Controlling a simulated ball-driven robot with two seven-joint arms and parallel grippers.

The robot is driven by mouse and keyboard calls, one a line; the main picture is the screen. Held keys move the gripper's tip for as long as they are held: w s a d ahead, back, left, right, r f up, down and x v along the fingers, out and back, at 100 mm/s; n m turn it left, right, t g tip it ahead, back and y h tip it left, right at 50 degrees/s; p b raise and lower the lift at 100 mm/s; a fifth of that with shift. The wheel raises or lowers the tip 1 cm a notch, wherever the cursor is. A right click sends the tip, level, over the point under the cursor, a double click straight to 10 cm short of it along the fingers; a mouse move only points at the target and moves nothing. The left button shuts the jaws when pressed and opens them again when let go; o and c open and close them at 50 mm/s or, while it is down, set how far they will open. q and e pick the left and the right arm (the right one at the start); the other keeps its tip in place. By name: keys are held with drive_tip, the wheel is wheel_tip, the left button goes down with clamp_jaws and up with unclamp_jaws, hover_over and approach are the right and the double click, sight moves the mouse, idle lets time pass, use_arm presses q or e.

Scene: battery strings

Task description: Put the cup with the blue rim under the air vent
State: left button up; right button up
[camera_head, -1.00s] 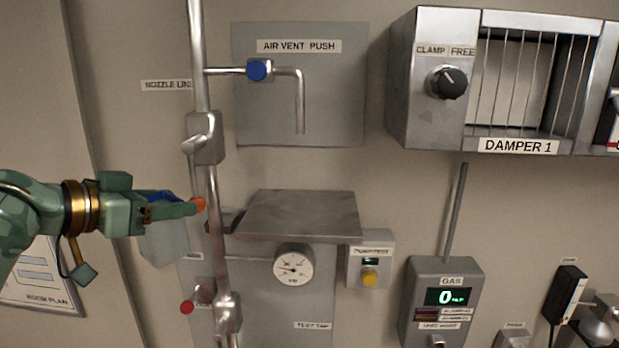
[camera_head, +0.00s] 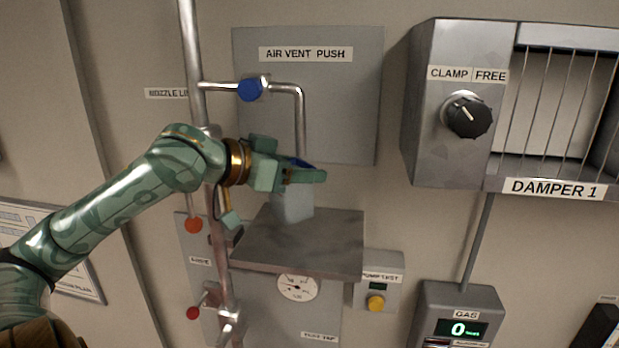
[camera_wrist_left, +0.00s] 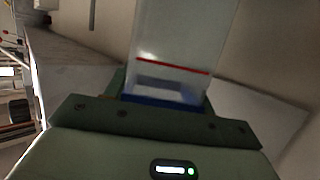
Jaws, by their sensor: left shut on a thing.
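The cup with the blue rim is a translucent cup (camera_head: 293,207), mostly behind my left gripper (camera_head: 308,176) in the head view. The gripper is shut on it near its blue rim. The cup is over the metal shelf (camera_head: 315,250), below the bent outlet pipe (camera_head: 301,125) of the air vent; I cannot tell whether its base touches the shelf. In the left wrist view the cup (camera_wrist_left: 175,45) shows clear walls, a red line and the blue rim close to the gripper (camera_wrist_left: 165,95). My right gripper is not in view.
A blue valve knob (camera_head: 250,90) sits on the vent pipe. A vertical pipe (camera_head: 190,50) runs at the left, behind my left arm. The damper box (camera_head: 455,150) stands out at the upper right. The shelf's right part is clear.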

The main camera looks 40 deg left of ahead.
sight(309, 188)
use_arm(q)
drive_tip(key=shift+w+d+r, duration=0.2)
drive_tip(key=shift+w+d, duration=0.25)
drive_tip(key=shift+d, duration=0.05)
drive_tip(key=shift+d+r, duration=0.1)
drive_tip(key=shift+d, duration=0.25)
drive_tip(key=shift+s+d+f+p, duration=0.15)
drive_tip(key=shift+f+p, duration=0.25)
drive_tip(key=shift+f, duration=0.3)
drive_tip(key=shift+w+a+f, duration=0.1)
drive_tip(key=shift+a+f, duration=0.05)
drive_tip(key=shift+f, duration=0.45)
drive_tip(key=shift+w+a+f, duration=0.1)
drive_tip(key=shift+a+f, duration=0.05)
drive_tip(key=shift+f, duration=0.5)
drive_tip(key=shift+d, duration=0.15)
drive_tip(key=shift+s+d, duration=0.1)
drive_tip(key=o, duration=1)
drive_tip(key=shift+a+f, duration=0.1)
drive_tip(key=shift+a, duration=0.1)
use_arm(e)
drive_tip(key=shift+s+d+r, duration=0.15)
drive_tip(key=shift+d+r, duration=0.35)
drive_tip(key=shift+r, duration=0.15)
